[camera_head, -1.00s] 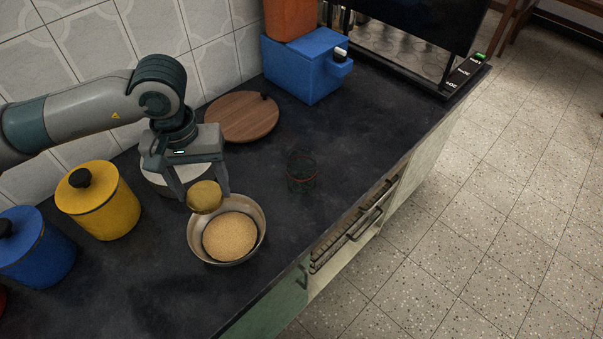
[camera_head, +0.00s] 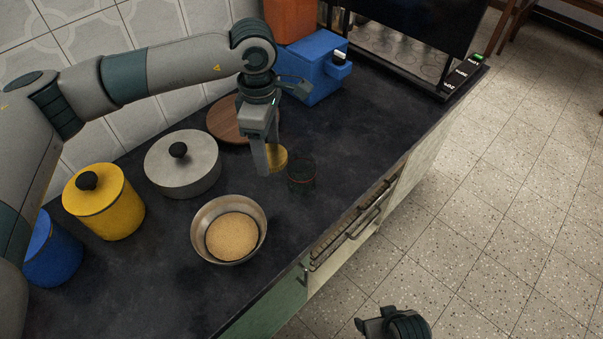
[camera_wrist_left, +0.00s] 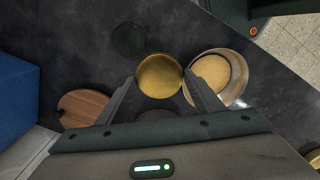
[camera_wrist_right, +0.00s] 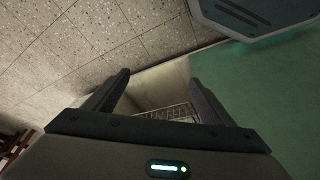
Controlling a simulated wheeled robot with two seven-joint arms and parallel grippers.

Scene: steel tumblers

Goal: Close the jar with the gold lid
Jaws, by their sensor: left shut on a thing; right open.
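The gold lid (camera_head: 277,158) is a round disc held by my left gripper (camera_head: 267,160), which is shut on it above the dark counter. In the left wrist view the lid (camera_wrist_left: 160,76) sits between the two fingertips. The jar (camera_head: 302,174) is dark, see-through glass with a reddish rim, upright and open on the counter just right of the lid. It shows as a dark round shape (camera_wrist_left: 128,39) beyond the lid in the left wrist view. My right gripper (camera_wrist_right: 160,85) is open and empty, over the floor beside the green cabinet front.
A steel bowl with a tan disc in it (camera_head: 196,236) stands in front. A grey lidded pot (camera_head: 185,170), a yellow canister (camera_head: 105,210) and a blue canister (camera_head: 58,252) stand left. A wooden board (camera_head: 222,122) and a blue box (camera_head: 312,75) are behind. The counter right of the jar is clear.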

